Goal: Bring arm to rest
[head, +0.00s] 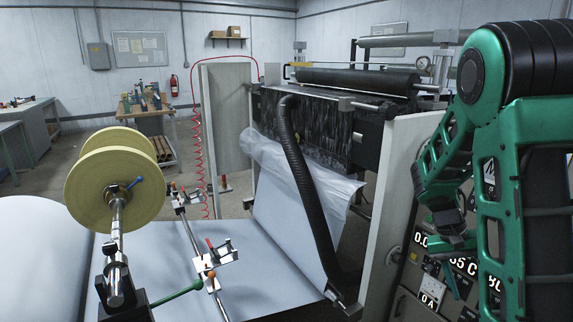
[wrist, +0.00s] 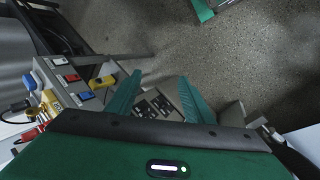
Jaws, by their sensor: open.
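My green arm fills the right side of the head view, folded with its elbow high. In the wrist view my gripper (wrist: 160,95) shows two green fingers spread well apart with nothing between them. Beyond the fingers are a dark panel with light markings (wrist: 157,104) and the bare speckled floor.
A control panel (head: 428,299) with numeric displays stands close behind my arm. The coating machine (head: 330,120) with a black hose (head: 300,180) stands at centre. A yellowish roll (head: 88,190) is at left. A grey box with coloured buttons (wrist: 72,78) lies left of the fingers.

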